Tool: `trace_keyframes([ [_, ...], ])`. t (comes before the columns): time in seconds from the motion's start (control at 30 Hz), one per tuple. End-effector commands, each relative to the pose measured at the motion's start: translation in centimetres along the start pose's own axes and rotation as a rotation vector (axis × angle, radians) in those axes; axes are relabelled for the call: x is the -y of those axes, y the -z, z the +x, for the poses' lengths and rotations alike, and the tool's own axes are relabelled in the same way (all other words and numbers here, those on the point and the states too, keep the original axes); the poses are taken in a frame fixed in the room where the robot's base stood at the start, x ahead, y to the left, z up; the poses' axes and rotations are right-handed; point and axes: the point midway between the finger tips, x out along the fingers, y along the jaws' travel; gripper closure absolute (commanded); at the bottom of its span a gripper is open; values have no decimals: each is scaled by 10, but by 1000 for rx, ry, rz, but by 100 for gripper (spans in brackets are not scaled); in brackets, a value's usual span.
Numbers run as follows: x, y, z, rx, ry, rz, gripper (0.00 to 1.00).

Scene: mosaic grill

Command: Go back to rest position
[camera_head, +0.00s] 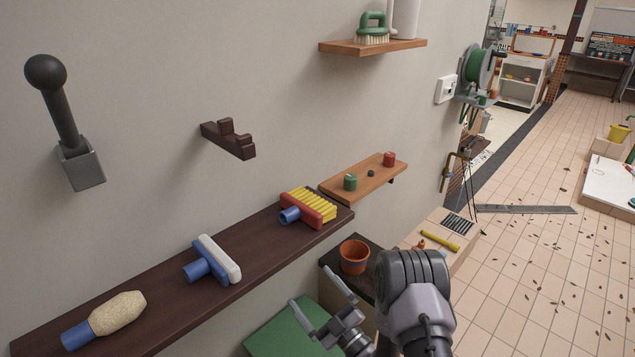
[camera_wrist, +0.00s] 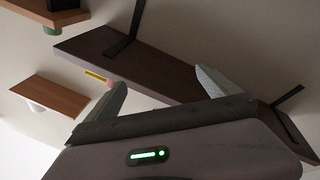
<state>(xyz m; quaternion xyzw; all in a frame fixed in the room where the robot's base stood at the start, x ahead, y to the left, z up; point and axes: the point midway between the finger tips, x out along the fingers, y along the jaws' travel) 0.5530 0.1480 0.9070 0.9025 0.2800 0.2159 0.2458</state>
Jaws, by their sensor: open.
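My gripper (camera_head: 323,311) is in the lower middle of the head view, in front of and below the long dark shelf (camera_head: 150,303). Its two fingers are apart, with nothing between them. In the wrist view my gripper (camera_wrist: 160,88) shows both fingertips spread, and the underside of the dark shelf (camera_wrist: 145,70) with its black brackets lies beyond them. My gripper appears clear of the shelf and touches no object that I can see.
The shelf holds a sponge tool (camera_head: 118,313), a white-edged tool (camera_head: 220,258) and a yellow brush (camera_head: 310,206). An orange pot (camera_head: 354,256) stands on a dark surface beside my arm. A small wooden shelf (camera_head: 335,190) hangs behind. Open tiled floor (camera_head: 530,270) lies to the right.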

Motion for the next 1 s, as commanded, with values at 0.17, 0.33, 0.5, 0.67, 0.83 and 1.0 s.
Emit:
trace_keyframes([
  [0.17, -4, 169, 34, -437, 300, -571, 0],
  [0.33, 22, 306, -44, -1087, 554, -1454, 0],
  [0.5, 11, 320, -158, -1856, 709, -2344, 0],
  [0.67, -48, 302, -214, 1544, -513, 1680, 0],
  [0.83, -87, 300, -229, 1372, -447, 1289, 0],
  [1.0, -92, 300, -230, 1359, -441, 1250, 0],
])
